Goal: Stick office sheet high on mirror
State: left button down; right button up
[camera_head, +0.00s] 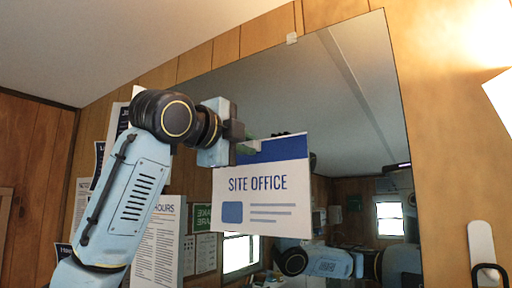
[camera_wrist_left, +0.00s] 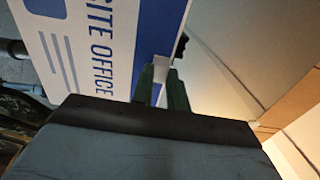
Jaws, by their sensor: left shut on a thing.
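The office sheet (camera_head: 262,190) is white with a blue top band, the words SITE OFFICE and a blue block. It hangs upright in front of the mirror (camera_head: 350,110); I cannot tell whether it touches the glass. My left gripper (camera_head: 250,147) is shut on its upper left part, at the blue band. In the left wrist view the sheet (camera_wrist_left: 95,40) runs up to the left from the green fingertips of the gripper (camera_wrist_left: 160,85). My right gripper is not clearly in view; blue arm parts low in the mirror are a reflection of me.
Several posted notices, including an hours sheet (camera_head: 158,240), hang on the wood wall left of the mirror, behind my arm. A small clip (camera_head: 292,38) sits at the mirror's top edge. A bright lamp glows at upper right. A white plate with a dark hook (camera_head: 482,245) is at lower right.

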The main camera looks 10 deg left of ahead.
pick_arm(q)
jog(key=c, duration=1.3)
grip_release()
jog(key=shift+w, duration=0.15)
